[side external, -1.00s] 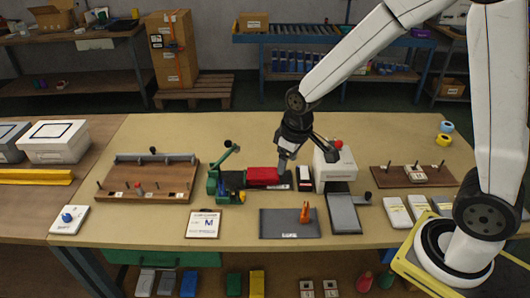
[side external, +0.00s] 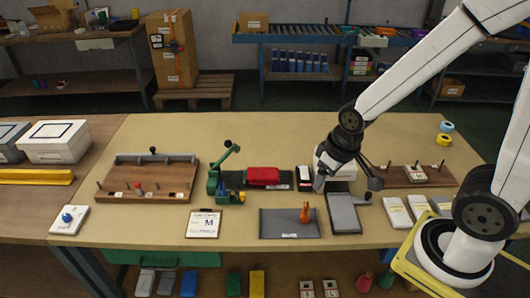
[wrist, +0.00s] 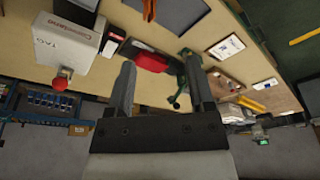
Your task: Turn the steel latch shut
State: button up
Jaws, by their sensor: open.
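I cannot make out the steel latch for certain in either view. A wooden board (side external: 150,182) on the left of the table carries a grey metal bar (side external: 155,158) along its back and several upright pegs; any small latch there is too small to tell. My gripper (side external: 347,182) is on the right of the table, in front of the white box and above the grey tray's back end, far from that board. In the wrist view my gripper (wrist: 160,68) has its two fingers apart with nothing between them.
A green clamp-like device (side external: 222,178) with a raised lever stands left of a red block (side external: 263,176). An orange item (side external: 305,212) stands on a grey mat (side external: 280,226). The white box (wrist: 60,38) has a red button.

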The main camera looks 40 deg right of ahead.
jog(key=shift+c, duration=0.5)
